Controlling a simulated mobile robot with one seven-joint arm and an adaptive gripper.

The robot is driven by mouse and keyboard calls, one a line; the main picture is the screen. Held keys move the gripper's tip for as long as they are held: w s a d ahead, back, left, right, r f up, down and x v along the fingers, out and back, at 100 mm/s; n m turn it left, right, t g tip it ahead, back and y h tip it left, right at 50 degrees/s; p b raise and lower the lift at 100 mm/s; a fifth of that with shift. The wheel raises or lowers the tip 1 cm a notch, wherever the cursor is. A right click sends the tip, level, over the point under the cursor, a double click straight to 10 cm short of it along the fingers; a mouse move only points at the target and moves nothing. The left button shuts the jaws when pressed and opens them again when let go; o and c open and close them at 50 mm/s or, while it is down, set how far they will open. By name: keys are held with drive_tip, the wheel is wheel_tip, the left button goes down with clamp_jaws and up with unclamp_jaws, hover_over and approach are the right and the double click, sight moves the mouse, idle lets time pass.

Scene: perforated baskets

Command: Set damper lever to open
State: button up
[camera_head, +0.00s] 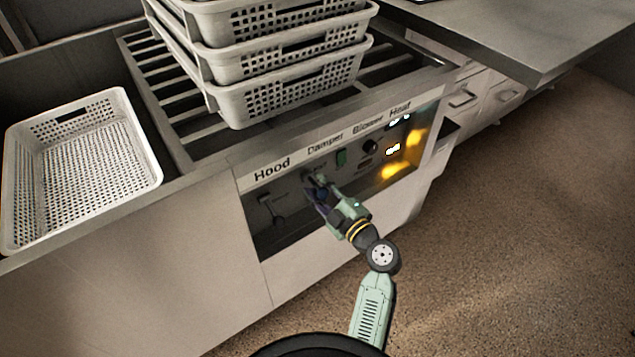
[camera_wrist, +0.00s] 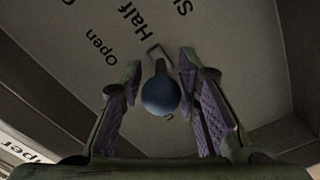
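The damper lever has a dark blue ball knob (camera_wrist: 160,95) on a short bent stem in the wrist view. The words Open (camera_wrist: 96,46), Half (camera_wrist: 131,20) and part of a third label, cut off, stand on the panel behind it. My gripper (camera_wrist: 160,66) is open, with one finger on each side of the knob and visible gaps between. In the head view my gripper (camera_head: 318,186) reaches into the recessed panel below the Damper label (camera_head: 325,146). There it largely hides the lever.
The Hood lever (camera_head: 272,207) is to the left in the same recess. Stacked baskets (camera_head: 285,98) stand on the slatted top; another basket (camera_head: 140,165) is at left.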

drive_tip(key=shift+w+a, duration=0.25)
drive_tip(key=shift+w, duration=0.1)
drive_tip(key=shift+c, duration=0.4)
clamp_jaws()
